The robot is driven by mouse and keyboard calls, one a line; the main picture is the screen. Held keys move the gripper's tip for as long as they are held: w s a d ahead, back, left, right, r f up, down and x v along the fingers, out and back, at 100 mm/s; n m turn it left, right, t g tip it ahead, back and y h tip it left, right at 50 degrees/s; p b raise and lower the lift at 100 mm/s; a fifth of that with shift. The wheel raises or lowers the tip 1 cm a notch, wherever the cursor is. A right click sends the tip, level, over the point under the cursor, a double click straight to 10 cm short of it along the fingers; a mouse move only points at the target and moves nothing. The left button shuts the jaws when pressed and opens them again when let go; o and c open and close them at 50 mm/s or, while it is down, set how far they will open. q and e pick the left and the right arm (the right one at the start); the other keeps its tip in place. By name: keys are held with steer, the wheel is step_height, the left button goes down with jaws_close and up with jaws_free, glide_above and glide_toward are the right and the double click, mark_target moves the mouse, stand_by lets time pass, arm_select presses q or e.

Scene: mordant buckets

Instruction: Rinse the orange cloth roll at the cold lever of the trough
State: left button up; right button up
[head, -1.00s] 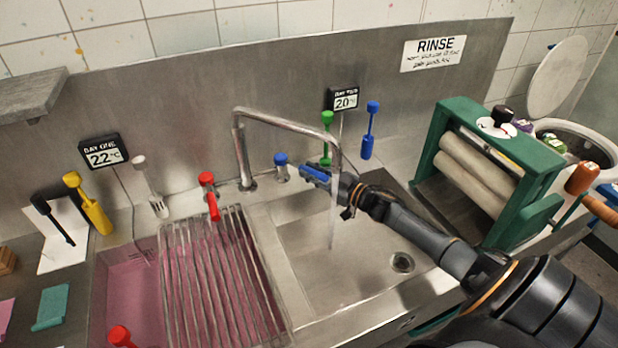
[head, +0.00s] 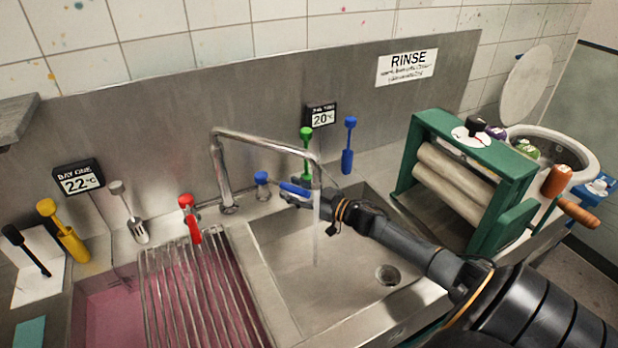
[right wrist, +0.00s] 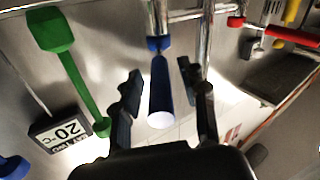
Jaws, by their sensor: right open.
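The orange cloth roll (head: 558,181) stands at the right, by the round tub beyond the green wringer; its lower part is partly hidden. The blue cold lever (head: 295,188) sticks out from a tap with a blue knob (head: 262,179) behind the trough (head: 330,275). Water runs from the steel spout (head: 265,140) into the basin. My right gripper (head: 300,194) is at the blue lever. In the right wrist view, the blue lever (right wrist: 161,90) lies between the open fingers of my right gripper (right wrist: 163,100), with gaps on both sides. My left gripper is not in view.
The red lever (head: 190,215) and a metal rack (head: 195,290) over pink liquid are left of the basin. The tub (head: 590,150) holds green and purple rolls. The basin floor is clear.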

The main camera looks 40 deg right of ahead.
steer(key=v, duration=1.1)
steer(key=shift+s+d, duration=0.15)
steer(key=shift+s, duration=0.15)
